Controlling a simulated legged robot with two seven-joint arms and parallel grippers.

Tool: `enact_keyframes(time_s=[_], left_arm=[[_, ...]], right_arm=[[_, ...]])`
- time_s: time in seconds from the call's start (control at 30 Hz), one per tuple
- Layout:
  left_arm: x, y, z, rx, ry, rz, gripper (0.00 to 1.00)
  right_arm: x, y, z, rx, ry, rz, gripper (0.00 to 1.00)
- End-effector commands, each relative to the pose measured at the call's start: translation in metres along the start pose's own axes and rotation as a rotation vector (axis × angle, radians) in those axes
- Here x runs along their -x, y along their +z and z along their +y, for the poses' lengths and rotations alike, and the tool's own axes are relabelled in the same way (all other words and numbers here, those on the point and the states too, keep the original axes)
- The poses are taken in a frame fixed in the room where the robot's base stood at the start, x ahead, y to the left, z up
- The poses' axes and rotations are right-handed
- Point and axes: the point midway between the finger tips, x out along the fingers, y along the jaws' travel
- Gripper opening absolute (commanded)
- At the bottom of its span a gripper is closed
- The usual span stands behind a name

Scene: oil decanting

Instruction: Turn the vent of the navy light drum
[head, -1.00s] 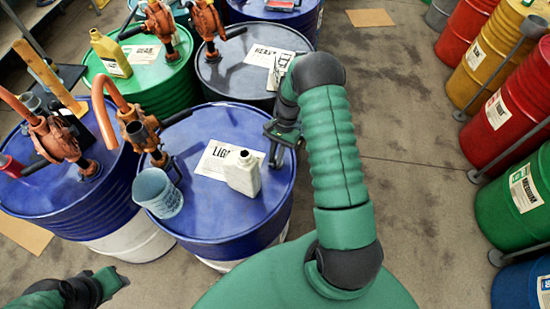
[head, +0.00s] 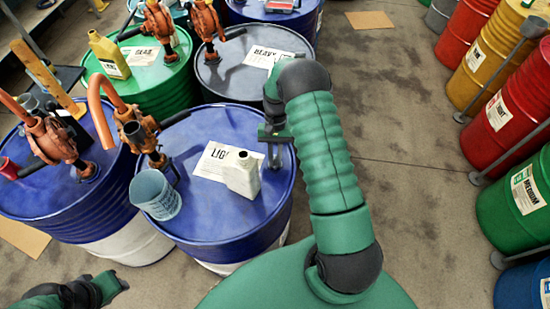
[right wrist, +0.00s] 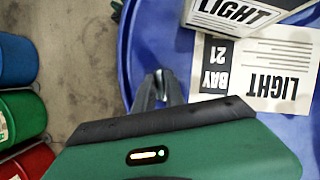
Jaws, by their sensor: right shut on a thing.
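The navy light drum (head: 206,125) stands in the middle of the head view, with a white "LIGHT" label sheet (head: 212,163) on its lid. My right gripper (head: 275,157) is at the right side of this lid, close to the rim. In the right wrist view its fingers (right wrist: 158,92) are close together, pointing down over the lid's edge. It is shut on the vent, which the fingers hide almost wholly. My left gripper (head: 116,285) is low at the left of the head view, away from the drum; its jaw opening is unclear.
A white bottle (head: 241,175) stands on the label sheet, left of my right gripper. A light blue bucket (head: 156,195) and an orange pump (head: 135,128) are at the lid's left. A dark grey drum (head: 225,78) stands behind. The floor to the right (head: 400,140) is clear.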

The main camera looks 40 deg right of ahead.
Motion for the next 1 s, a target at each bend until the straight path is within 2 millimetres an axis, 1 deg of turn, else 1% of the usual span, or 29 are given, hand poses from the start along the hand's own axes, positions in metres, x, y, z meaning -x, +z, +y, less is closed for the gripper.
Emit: enact_keyframes(time_s=[0.03,0.3,0.33,0.5,0.77,0.83,0.93,1.0], left_arm=[[0.000,0.000,0.000,0.000,0.000,0.000,0.34],[0.000,0.000,0.000,0.000,0.000,0.000,0.34],[0.000,0.000,0.000,0.000,0.000,0.000,0.34],[0.000,0.000,0.000,0.000,0.000,0.000,0.34],[0.000,0.000,0.000,0.000,0.000,0.000,0.34],[-0.001,0.000,0.000,0.000,0.000,0.000,0.34],[-0.005,0.001,0.000,0.000,0.000,0.000,0.34],[-0.009,0.002,0.000,0.000,0.000,0.000,0.34]], right_arm=[[0.004,-0.004,-0.001,0.004,-0.001,0.015,0.00],[0.004,-0.004,-0.001,0.005,-0.001,0.015,0.00],[0.004,-0.004,-0.001,0.005,-0.001,0.015,0.16],[0.003,-0.003,-0.001,0.004,-0.001,0.010,0.36],[0.002,-0.001,0.000,0.003,-0.001,0.005,0.36],[0.004,-0.001,0.000,0.003,-0.001,0.006,0.36],[0.016,-0.003,-0.001,0.003,-0.001,0.009,0.36],[0.031,-0.003,-0.001,0.003,-0.001,0.010,0.36]])
